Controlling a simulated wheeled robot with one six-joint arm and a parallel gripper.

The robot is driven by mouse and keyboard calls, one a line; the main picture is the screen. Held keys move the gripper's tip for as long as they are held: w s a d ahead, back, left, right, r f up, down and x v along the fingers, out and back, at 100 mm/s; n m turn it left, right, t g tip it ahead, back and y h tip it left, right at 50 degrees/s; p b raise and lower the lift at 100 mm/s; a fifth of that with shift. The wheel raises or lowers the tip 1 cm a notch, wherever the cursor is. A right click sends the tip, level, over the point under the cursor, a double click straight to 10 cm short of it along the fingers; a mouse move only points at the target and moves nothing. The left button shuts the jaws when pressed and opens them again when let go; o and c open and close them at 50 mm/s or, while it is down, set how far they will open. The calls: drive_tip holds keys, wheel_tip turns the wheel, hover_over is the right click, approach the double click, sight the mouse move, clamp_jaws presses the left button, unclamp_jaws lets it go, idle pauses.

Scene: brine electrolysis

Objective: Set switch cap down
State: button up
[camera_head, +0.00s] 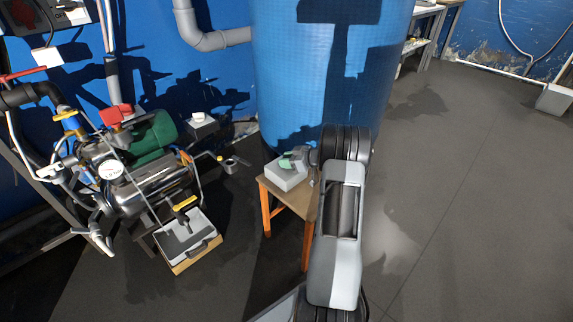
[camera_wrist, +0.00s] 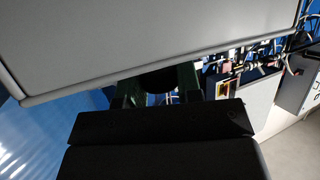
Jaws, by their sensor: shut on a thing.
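The switch cap (camera_head: 289,176), a pale grey box-like piece, is at the small wooden stool (camera_head: 305,204) in the head view. I cannot tell whether it rests on the stool top or hangs just above it. My gripper (camera_head: 290,161) comes in from the right, with a green finger at the top of the cap, and is shut on it. In the wrist view the cap (camera_wrist: 160,40) shows as a large grey panel across the top. It hides the fingertips; the dark green fingers (camera_wrist: 158,84) show below its edge.
A large blue tank (camera_head: 325,80) stands right behind the stool. At the left are a green and steel pump unit (camera_head: 150,165) with pipes and a grey open tray (camera_head: 187,240) on the floor. Open floor (camera_head: 470,200) lies to the right.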

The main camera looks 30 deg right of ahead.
drive_tip(key=shift+f, duration=0.1)
drive_tip(key=o, duration=1)
drive_tip(key=shift+f, duration=0.1)
drive_tip(key=shift+c, duration=0.2)
drive_tip(key=shift+s+r, duration=0.1)
drive_tip(key=shift+r, duration=0.15)
drive_tip(key=p+v, duration=0.5)
drive_tip(key=v, duration=0.6)
drive_tip(key=shift+s+d, duration=0.2)
drive_tip(key=shift+s, duration=0.15)
